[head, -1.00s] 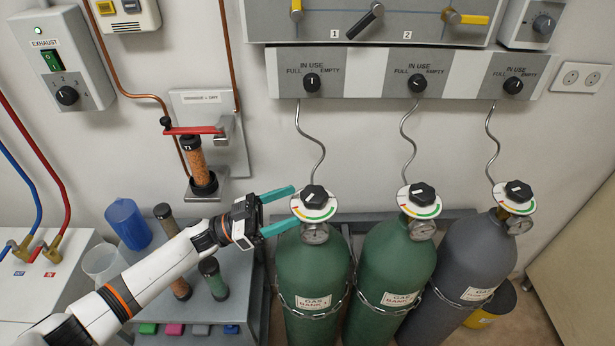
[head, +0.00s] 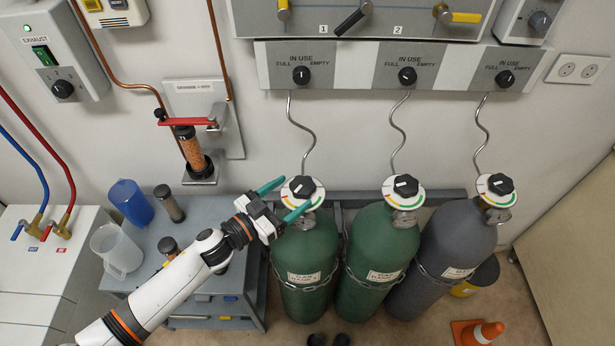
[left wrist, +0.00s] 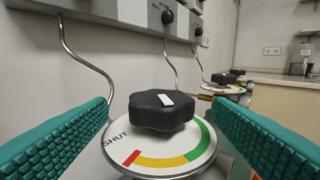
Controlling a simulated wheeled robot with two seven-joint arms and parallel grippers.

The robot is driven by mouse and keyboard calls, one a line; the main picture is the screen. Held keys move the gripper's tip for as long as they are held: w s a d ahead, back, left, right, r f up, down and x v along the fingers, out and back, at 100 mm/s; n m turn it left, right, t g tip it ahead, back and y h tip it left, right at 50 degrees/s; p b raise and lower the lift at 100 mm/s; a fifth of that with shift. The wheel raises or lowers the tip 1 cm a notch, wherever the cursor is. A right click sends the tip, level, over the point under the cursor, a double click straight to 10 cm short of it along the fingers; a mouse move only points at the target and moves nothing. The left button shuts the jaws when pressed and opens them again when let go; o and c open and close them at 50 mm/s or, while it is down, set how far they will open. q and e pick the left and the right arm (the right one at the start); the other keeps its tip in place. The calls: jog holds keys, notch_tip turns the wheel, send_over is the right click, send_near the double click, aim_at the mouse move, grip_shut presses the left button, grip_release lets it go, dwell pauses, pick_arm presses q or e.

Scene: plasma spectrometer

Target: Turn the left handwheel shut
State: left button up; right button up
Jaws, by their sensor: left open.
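The left handwheel (head: 302,187) is a black lobed knob with a white mark on top, above a round white dial on the left green gas cylinder (head: 305,250). In the left wrist view the handwheel (left wrist: 150,112) stands over its dial (left wrist: 160,160), which has SHUT at the left and a red, yellow and green arc along the near and right side. My left gripper (head: 296,192) is open, its teal fingers pointing at the handwheel. In the left wrist view one finger is on each side of the handwheel, with visible gaps. My right gripper is not in view.
A second green cylinder (head: 380,245) and a grey cylinder (head: 450,245) stand to the right with similar handwheels. An orange cone (head: 480,332) stands on the floor at lower right.

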aim_at(312, 179)
pick_arm(q)
jog(key=x, duration=0.6)
jog(key=shift+w+d+p, duration=0.1)
jog(key=shift+p, duration=0.2)
jog(key=shift+c, duration=0.3)
jog(key=c, duration=0.9)
